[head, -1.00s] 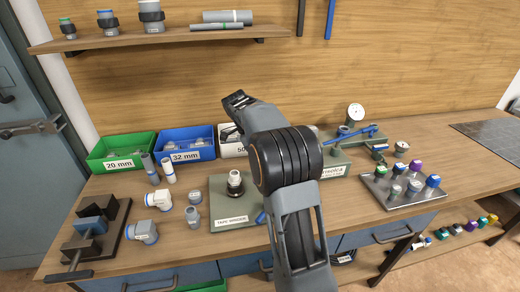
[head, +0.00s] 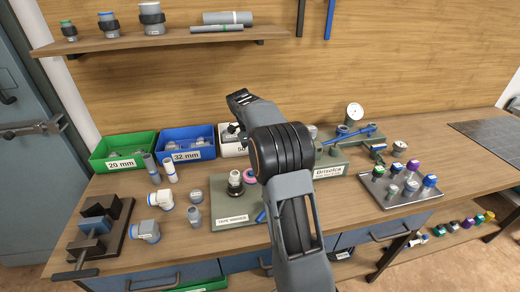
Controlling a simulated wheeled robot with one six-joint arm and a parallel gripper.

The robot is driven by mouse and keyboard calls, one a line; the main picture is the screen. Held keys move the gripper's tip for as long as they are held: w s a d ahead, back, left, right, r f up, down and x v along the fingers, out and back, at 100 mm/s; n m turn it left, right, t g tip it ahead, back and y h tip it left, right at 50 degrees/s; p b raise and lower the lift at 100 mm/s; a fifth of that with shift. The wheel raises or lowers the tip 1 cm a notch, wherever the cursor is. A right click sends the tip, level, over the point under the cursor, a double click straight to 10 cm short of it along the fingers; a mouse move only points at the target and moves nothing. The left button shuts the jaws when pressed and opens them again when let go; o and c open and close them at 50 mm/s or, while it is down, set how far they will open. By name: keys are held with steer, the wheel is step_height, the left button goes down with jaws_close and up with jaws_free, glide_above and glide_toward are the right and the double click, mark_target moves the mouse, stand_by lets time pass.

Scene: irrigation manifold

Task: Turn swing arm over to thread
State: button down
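The tape winder (head: 228,211) is a grey-green plate with a label, on the bench at the centre. A pale threaded fitting with a dark collar (head: 236,184) stands upright on it. A blue part (head: 261,216) shows at the plate's right edge. My arm hides the rest of the winder, so the swing arm's full shape is unclear. My arm's dark far end (head: 240,98) is above and behind the winder; I cannot make out the fingers.
A green bin (head: 123,163), a blue bin (head: 186,156) and a white bin stand behind. A vise (head: 98,228) and loose fittings lie left. A gauge station (head: 331,163) and a tray of capped fittings (head: 380,197) stand right.

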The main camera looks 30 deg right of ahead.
stand_by(0.7)
steer(key=c, duration=1.1)
jaws_free()
steer(key=p+v, duration=0.3)
steer(key=v, duration=1)
steer(key=shift+w+r, duration=0.2)
steer(key=shift+r, duration=0.2)
